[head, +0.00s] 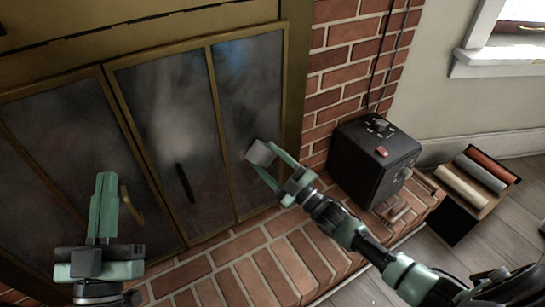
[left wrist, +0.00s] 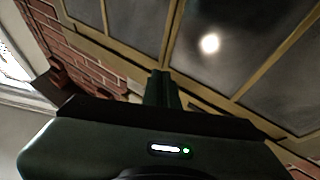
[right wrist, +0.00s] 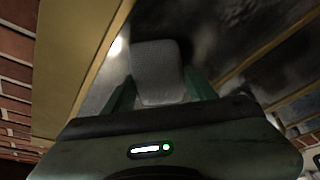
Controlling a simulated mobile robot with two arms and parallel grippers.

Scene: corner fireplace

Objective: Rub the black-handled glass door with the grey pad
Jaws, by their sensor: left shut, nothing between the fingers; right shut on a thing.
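The black-handled glass door (head: 165,120) is a smoky pane in a gold frame, in the middle of the head view. Its black handle (head: 185,182) sits low on the pane. The grey pad (head: 261,153) is held in my right gripper (head: 263,160), in front of the narrower glass panel (head: 250,85) to the right. Whether the pad touches the glass I cannot tell. The pad also shows between the fingers in the right wrist view (right wrist: 157,70). My left gripper (head: 106,178) is shut and empty, in front of the left glass beside a gold handle (head: 132,205).
A brick hearth (head: 235,270) runs below the doors, and a brick wall (head: 340,70) rises to the right. A black box (head: 370,160) with a small red item on top stands on the hearth. A tray of coloured rolls (head: 475,185) lies at the right.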

